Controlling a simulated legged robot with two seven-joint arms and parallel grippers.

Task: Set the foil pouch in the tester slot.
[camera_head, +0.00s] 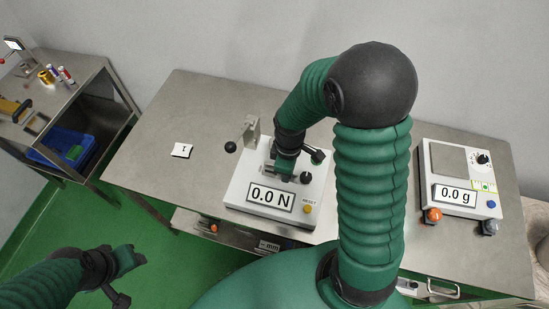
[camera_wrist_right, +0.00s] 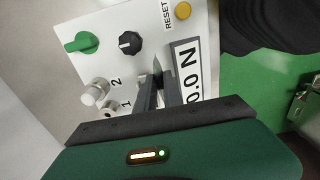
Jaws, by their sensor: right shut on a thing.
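The tester (camera_head: 240,190) is a white box with a 0.0 N display, a yellow RESET button and a metal bracket (camera_head: 252,130). My right gripper (camera_head: 283,170) is over its top. In the right wrist view the narrow fingers (camera_wrist_right: 163,88) are shut on a thin grey edge (camera_wrist_right: 157,66), likely the foil pouch seen edge-on, above the panel beside the display. Most of the pouch is hidden, and I cannot tell whether it touches the slot. Metal posts (camera_wrist_right: 96,90) marked 1 and 2 stand nearby. My left gripper (camera_head: 128,278) hangs over the floor; its jaws are unclear.
A scale (camera_head: 450,165) reading 0.0 g stands on the right of the steel table (camera_head: 150,125). A small card (camera_head: 182,150) marked I lies left of the tester. A side bench with a blue bin (camera_head: 62,147) is far left.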

